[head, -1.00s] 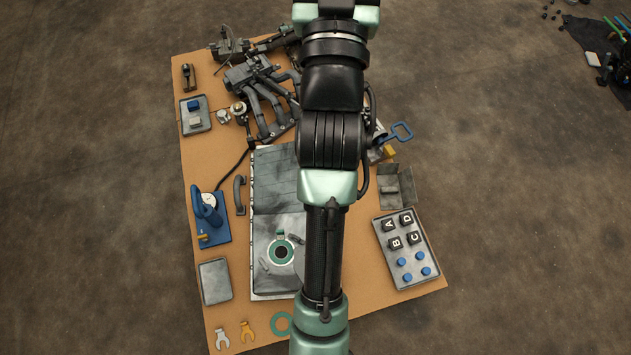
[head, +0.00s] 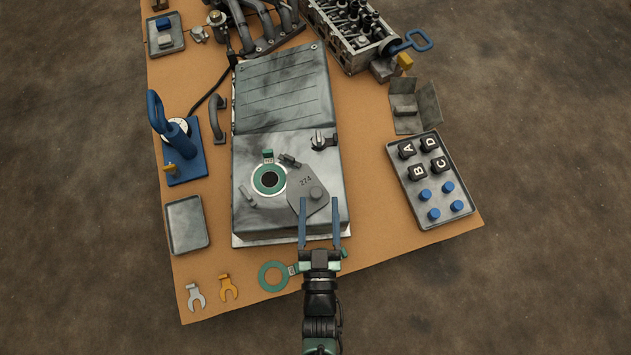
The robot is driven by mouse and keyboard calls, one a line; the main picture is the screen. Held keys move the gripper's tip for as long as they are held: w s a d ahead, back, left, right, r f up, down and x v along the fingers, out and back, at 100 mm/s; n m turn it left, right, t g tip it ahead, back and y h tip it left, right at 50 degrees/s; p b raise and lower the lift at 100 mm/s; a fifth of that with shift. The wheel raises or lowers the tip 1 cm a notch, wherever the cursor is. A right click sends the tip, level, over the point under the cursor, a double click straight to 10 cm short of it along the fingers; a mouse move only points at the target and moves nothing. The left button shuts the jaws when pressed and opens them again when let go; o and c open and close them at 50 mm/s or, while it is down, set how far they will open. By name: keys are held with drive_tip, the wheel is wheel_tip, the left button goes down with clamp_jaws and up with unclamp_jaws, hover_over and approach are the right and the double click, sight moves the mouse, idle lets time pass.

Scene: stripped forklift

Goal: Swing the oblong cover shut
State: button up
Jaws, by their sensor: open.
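The oblong cover appears to be the flat grey plate marked 224 (head: 307,183), with a round knob, on top of the large grey housing (head: 245,222). It lies to the right of a round dark opening (head: 270,180) ringed in green and white, which is uncovered. My gripper (head: 319,200) is open, its two blue fingers reaching over the near edge of the housing. The fingers lie on either side of the plate's near part in the picture. I cannot tell whether they touch it or how high they are. Nothing is held.
A small latch (head: 323,139) stands behind the plate on the housing. A button tray (head: 432,180) is at the right, a blue-based press (head: 183,150) at the left. A green ring (head: 272,276) and two small forks lie at the front edge. Board between housing and button tray is clear.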

drive_tip(key=b, duration=0.1)
approach(316, 184)
wheel_tip(316, 184, up, 3)
drive_tip(key=s, duration=0.3)
drive_tip(key=w+b, duration=0.4)
drive_tip(key=w, duration=0.9)
drive_tip(key=shift+a+r, duration=0.1)
drive_tip(key=shift+c, duration=0.3)
clamp_jaws()
